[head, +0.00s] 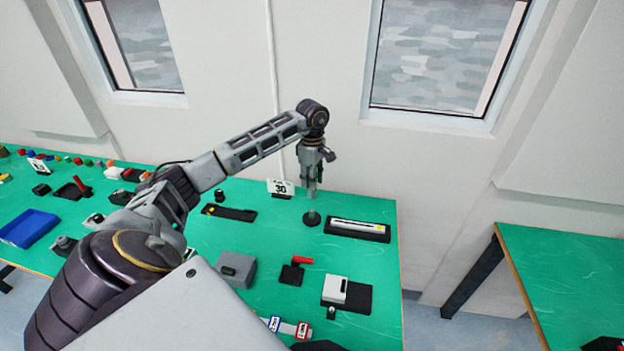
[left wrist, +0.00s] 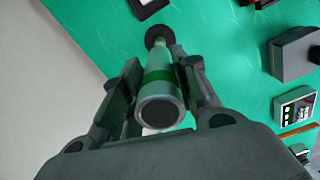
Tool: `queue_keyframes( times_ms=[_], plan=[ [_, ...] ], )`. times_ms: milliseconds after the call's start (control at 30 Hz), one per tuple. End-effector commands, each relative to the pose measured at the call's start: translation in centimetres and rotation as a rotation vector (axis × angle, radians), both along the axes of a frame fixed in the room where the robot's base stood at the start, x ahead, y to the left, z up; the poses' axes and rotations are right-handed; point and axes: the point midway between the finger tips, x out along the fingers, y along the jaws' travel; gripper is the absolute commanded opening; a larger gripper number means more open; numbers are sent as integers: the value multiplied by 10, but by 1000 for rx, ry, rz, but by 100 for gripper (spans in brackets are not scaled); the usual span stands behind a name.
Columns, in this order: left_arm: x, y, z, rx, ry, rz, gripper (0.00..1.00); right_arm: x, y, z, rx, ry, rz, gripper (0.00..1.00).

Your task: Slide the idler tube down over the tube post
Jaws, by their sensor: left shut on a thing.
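My left gripper (head: 312,190) points straight down above the back of the green table. It is shut on the idler tube (left wrist: 162,74), a pale grey tube with a green band, which shows between the fingers in the left wrist view. The tube post (head: 312,217) is a short dark grey-green post on a round black base, just below the gripper in the head view. In the left wrist view the round base (left wrist: 154,35) shows beyond the tube's far end. A small gap shows between gripper and post in the head view; whether tube and post touch is unclear. My right gripper is not in view.
A black tray with a white bar (head: 358,227) lies right of the post. A black tray (head: 229,212) lies to the left, with a sign marked 30 (head: 281,187) behind. A grey box (head: 237,269) and a white block (head: 335,289) stand nearer. The wall is close behind.

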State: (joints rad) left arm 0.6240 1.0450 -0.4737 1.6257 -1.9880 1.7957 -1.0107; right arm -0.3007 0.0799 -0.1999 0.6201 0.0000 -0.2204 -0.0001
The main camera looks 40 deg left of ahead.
Motion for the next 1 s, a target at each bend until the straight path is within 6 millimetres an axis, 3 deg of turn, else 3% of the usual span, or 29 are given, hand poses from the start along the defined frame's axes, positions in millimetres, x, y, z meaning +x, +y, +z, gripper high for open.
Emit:
queue_keyframes(
  times_ms=[267, 1000],
  plan=[
    [0, 0, 1, 2, -2, 19, 2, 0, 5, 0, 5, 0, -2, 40],
    [0, 0, -43, 0, 0, 18, 2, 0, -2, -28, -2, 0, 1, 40]
  ],
)
